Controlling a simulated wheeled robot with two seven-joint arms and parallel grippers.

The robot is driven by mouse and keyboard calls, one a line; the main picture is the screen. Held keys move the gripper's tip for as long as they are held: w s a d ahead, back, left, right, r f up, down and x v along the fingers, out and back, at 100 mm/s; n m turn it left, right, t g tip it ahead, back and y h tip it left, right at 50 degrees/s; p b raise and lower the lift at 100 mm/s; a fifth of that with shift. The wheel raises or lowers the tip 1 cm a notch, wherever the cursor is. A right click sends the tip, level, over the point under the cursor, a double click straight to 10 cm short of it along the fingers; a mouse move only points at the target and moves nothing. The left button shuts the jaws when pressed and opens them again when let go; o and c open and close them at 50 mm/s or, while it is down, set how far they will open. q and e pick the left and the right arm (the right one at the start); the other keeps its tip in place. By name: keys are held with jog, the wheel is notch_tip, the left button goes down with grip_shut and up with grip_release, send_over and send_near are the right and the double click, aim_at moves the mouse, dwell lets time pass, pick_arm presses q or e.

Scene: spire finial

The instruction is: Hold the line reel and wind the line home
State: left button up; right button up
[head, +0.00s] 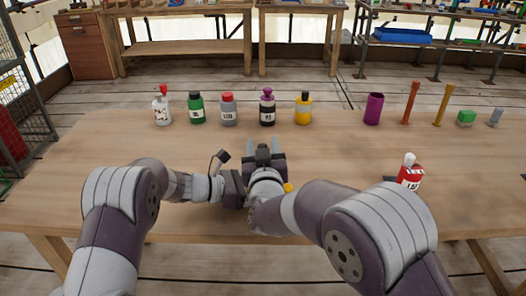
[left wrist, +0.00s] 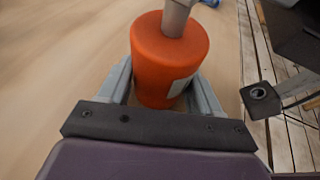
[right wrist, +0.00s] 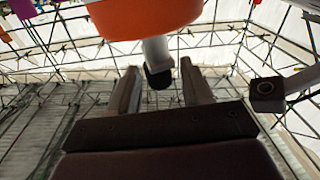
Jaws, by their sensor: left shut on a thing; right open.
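The line reel (left wrist: 168,65) is an orange-red tapered drum with a pale patch on its side and a grey crank part on top. My left gripper (left wrist: 160,88) is shut on it, one finger on each side. In the right wrist view the reel's orange body (right wrist: 140,18) is at the top, with a grey arm ending in a dark knob (right wrist: 159,76). My right gripper (right wrist: 158,82) is open, and the knob shows between its fingers; I see no contact.
A row of bottles, including a green one (head: 196,108) and a yellow one (head: 303,108), stands along the table's back. A purple cup (head: 373,108), two posts and small blocks continue rightward. A red bottle (head: 410,177) stands right of my right arm. The middle of the table (head: 330,155) is clear.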

jog(key=s, duration=1.1)
jog(key=shift+s+d+f, duration=0.25)
jog(key=shift+s+d, duration=0.15)
pick_arm(q)
jog(key=o, duration=0.9)
